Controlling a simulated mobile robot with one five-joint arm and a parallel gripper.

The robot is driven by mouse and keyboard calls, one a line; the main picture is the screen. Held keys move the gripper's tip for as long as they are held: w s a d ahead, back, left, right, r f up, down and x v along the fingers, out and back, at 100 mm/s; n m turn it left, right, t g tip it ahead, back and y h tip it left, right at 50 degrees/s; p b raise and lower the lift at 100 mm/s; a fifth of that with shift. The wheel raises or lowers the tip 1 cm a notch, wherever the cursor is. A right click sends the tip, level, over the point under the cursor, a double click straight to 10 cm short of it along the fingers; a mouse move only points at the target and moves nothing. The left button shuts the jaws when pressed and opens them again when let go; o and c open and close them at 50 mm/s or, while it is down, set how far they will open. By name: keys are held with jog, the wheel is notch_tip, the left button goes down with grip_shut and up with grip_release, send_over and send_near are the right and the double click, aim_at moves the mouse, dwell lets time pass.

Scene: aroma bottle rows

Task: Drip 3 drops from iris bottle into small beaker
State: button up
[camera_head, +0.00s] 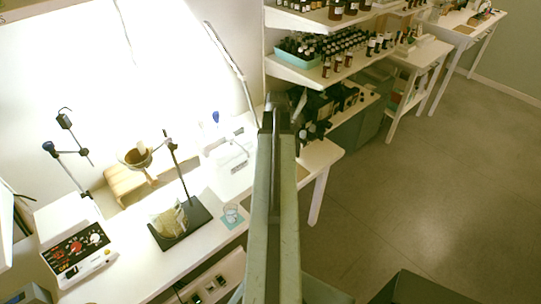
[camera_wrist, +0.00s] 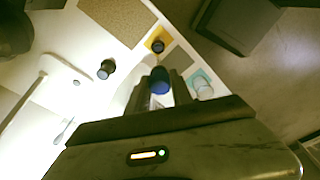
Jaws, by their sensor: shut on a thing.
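My gripper (camera_wrist: 160,90) is shut on a small bottle with a dark blue top (camera_wrist: 159,77), seen from above between the fingers in the wrist view. No label is readable, so I cannot tell whether it is the iris bottle. A small clear beaker (camera_wrist: 204,89) stands on a teal mat (camera_wrist: 197,75), just right of my gripper in the wrist view. In the head view the beaker (camera_head: 231,213) is left of my arm, on its teal mat (camera_head: 236,222). My arm hides the fingers and the held bottle there.
In the wrist view a dark-capped bottle (camera_wrist: 158,46) stands on a yellow mat, and another dark-capped item (camera_wrist: 106,69) stands to the left. In the head view a stand (camera_head: 181,222) and a control box (camera_head: 75,250) occupy the bench. Bottle shelves (camera_head: 298,70) are at the back.

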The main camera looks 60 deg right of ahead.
jog(key=shift+f, duration=0.15)
jog(key=shift+f+b, duration=1.8)
jog(key=shift+b, duration=0.1)
jog(key=shift+c, duration=0.5)
grip_shut()
jog(key=shift+f, duration=0.1)
notch_tip(320, 180, down, 8)
jog(key=b, duration=0.7)
jog(key=shift+r+b, duration=0.2)
jog(key=shift+b, duration=0.2)
